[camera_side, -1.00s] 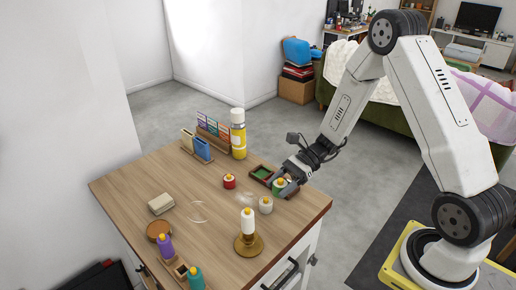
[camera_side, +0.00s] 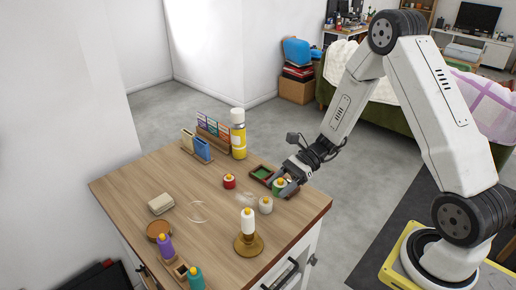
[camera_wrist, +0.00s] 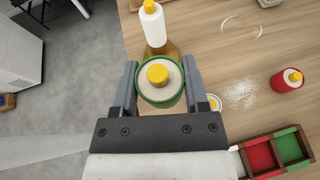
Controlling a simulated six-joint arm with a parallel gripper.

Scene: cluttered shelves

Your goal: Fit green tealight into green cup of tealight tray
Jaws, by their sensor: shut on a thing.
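The green tealight (camera_wrist: 145,97) has a green rim, pale wax and a yellow top. My gripper (camera_wrist: 160,68) is shut on it, one finger on each side, in the wrist view. In the side view the tealight (camera_side: 279,187) is held in my gripper (camera_side: 281,181) at the near right end of the tealight tray (camera_side: 252,174). The wooden tray shows at lower right in the wrist view, with a red cup (camera_wrist: 261,156) and a green cup (camera_wrist: 291,147). Both look empty. The tealight is to the left of the green cup. My gripper hides part of the tray.
A red tealight (camera_side: 229,181) stands left of the tray and a white one (camera_side: 265,205) in front. A white candle on a brass holder (camera_side: 249,244) stands nearer. The table (camera_side: 200,232) has free room in the middle.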

